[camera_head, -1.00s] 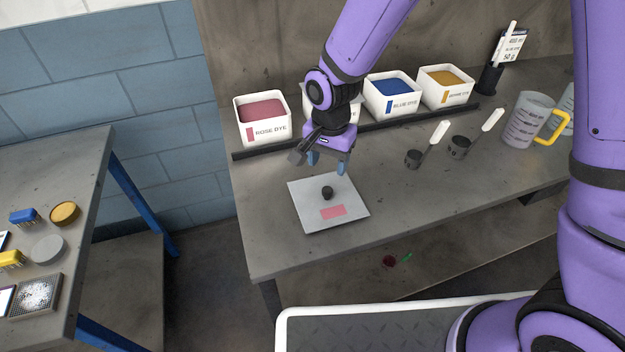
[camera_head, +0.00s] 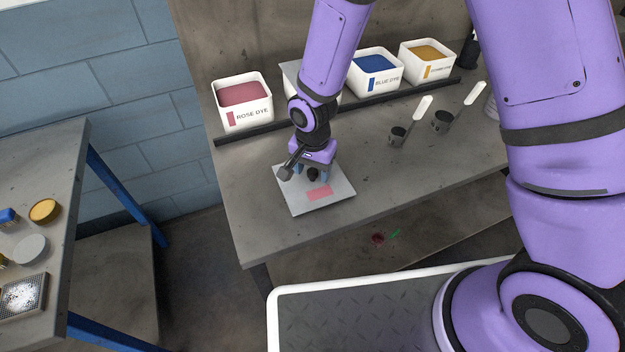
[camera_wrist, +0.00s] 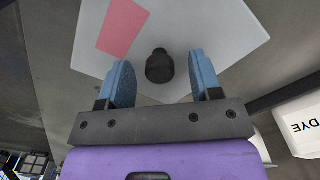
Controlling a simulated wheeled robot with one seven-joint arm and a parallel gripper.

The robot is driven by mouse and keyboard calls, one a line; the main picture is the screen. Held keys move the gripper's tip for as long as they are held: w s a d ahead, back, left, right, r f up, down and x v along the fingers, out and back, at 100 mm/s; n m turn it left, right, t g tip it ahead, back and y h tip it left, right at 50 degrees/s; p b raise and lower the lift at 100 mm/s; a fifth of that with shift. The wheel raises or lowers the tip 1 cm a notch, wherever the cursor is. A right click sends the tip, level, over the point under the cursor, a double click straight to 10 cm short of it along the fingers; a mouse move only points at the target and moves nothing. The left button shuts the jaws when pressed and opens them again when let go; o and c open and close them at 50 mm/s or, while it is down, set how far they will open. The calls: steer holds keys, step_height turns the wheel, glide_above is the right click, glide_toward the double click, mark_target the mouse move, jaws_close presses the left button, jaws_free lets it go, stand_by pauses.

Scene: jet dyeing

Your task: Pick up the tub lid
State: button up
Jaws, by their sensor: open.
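The tub lid (camera_head: 338,199) is a flat, pale grey square plate with a dark round knob (camera_head: 313,174) in its middle and a pink label (camera_head: 318,193). It lies flat on the grey bench. In the wrist view the lid (camera_wrist: 215,35) fills the upper middle, with the knob (camera_wrist: 159,66) between my two blue fingers. My gripper (camera_head: 312,171) is open and points down over the lid, with a finger on each side of the knob. It also shows in the wrist view (camera_wrist: 160,80). I see a gap on both sides of the knob.
White tubs of rose dye (camera_head: 244,103), blue dye (camera_head: 376,72) and yellow dye (camera_head: 428,62) stand behind a dark rail (camera_head: 360,108). Another white tub is partly hidden behind my arm. Two dark scoops (camera_head: 397,136) lie to the right. Bare bench surrounds the lid.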

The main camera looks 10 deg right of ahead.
steer(key=shift+f, duration=0.6)
steer(key=c, duration=1)
steer(key=shift+c, duration=0.2)
steer(key=shift+r, duration=0.15)
